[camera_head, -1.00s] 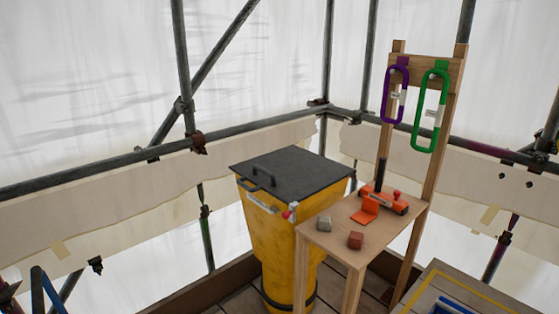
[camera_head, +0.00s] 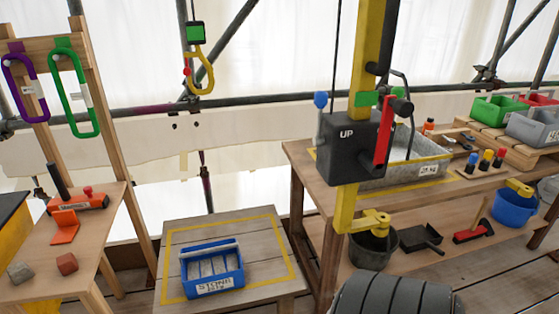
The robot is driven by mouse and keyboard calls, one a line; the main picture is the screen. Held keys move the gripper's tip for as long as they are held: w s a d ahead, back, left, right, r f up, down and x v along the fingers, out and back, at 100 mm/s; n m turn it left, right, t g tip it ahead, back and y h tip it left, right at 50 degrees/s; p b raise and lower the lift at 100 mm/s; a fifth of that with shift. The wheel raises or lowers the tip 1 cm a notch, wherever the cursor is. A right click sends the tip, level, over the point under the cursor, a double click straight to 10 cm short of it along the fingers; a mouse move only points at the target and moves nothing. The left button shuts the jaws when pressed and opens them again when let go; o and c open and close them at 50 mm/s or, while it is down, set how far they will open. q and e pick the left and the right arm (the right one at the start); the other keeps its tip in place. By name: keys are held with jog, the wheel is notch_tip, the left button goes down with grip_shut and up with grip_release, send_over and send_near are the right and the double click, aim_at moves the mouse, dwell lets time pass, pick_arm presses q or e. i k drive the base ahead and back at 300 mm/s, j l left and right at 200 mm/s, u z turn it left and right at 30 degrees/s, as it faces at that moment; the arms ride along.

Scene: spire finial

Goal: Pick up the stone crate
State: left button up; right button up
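The stone crate is a blue open box (camera_head: 240,279) with a white label reading "STONE" and a pale bar across its top. It holds several grey slab-like pieces. It sits upright on a low wooden table (camera_head: 180,243) inside a yellow taped outline, at the lower middle of the head view. Neither of my grippers shows in the view.
A yellow hoist post with a dark "UP" box (camera_head: 355,148) stands right of the crate. Behind it is a workbench (camera_head: 300,160) with a grey tub (camera_head: 428,168) and bins. At left is a wooden stand (camera_head: 105,205) with an orange tool. A yellow hook (camera_head: 203,75) hangs above.

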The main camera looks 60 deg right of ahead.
aim_at(214, 268)
jog(key=z, duration=1.35)
jog(key=i+j, duration=0.1)
jog(key=j, duration=0.6)
jog(key=i+j+z, duration=0.1)
jog(key=j+z, duration=0.35)
jog(key=j, duration=0.25)
jog(key=j+z, duration=0.5)
jog(key=j, duration=0.2)
